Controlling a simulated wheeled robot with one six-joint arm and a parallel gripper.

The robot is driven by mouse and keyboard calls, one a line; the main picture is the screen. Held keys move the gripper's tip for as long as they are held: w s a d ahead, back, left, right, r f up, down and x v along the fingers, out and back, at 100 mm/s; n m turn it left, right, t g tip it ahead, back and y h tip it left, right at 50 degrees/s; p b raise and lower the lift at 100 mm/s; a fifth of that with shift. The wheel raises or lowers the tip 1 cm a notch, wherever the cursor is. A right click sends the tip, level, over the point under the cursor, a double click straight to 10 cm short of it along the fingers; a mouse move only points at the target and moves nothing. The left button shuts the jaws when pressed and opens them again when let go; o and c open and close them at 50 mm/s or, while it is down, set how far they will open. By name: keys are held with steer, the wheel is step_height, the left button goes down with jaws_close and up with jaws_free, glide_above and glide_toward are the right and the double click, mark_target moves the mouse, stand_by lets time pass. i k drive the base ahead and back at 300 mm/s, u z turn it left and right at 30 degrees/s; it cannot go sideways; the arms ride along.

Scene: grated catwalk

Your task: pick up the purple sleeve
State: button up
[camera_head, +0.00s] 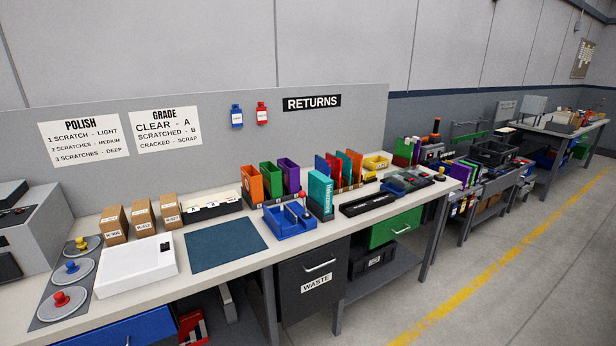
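A purple sleeve (287,176) stands upright on the workbench, at the right end of a row. A green sleeve (269,180) and an orange sleeve (250,184) stand to its left. The lower part of the purple sleeve is partly hidden behind the blue tray's contents and the low front of the row. My gripper is not in view, so its state does not show.
A blue tray (284,228) sits in front of the sleeves. A teal box (320,194) stands close on the right, before a rack of coloured upright items. A dark blue mat (226,243) lies clear at the front left. A grey panel (350,115) rises behind.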

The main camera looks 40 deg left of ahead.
mark_target(291, 171)
steer(key=i, duration=1.5)
steer(key=u, duration=0.7)
steer(key=i, duration=0.85)
steer(key=u, duration=0.9)
